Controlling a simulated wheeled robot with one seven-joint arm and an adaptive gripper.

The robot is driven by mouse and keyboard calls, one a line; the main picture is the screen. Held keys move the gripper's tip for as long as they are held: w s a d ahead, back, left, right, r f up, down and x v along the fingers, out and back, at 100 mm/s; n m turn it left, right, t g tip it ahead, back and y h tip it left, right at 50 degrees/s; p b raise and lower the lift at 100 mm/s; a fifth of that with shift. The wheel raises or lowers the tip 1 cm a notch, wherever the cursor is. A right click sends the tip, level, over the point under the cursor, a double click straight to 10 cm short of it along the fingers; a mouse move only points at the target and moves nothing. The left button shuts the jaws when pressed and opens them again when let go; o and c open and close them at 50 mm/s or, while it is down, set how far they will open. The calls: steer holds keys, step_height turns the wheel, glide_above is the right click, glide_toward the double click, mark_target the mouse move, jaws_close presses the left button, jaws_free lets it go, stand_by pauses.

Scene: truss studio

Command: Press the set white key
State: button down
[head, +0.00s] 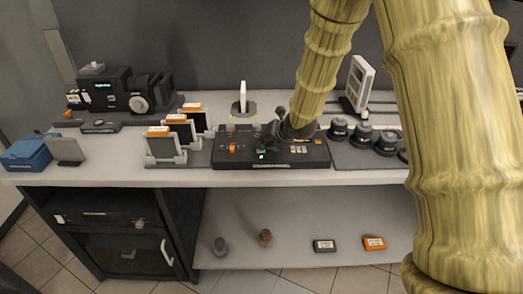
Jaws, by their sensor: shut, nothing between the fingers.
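A black control console (225,159) lies on the grey worktop, at the middle of the head view. It carries a small row of white keys (298,149) on its right half; they are too small to tell apart. A green light (262,157) shows near the console's front middle, and an orange part (233,148) sits at its left. My gripper (264,146) is dark and shut, low over the console's middle, left of the white keys. Its fingertips blend with the dark console, so I cannot tell whether they touch it. My arm hides part of the console's back right.
Several orange-topped cartridges (183,130) stand in holders left of the console. Dark round knobs (362,132) stand to its right. A white upright panel (358,82) and a small white upright plate (242,97) stand behind. A blue box (27,153) sits far left.

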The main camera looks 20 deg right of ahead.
steer(key=shift+r, duration=0.1)
steer(key=shift+r+p, duration=0.5)
steer(key=shift+r, duration=0.2)
steer(key=shift+r, duration=0.1)
step_height(320, 180, up, 5)
steer(key=p, duration=0.3)
stand_by(0.3)
stand_by(0.7)
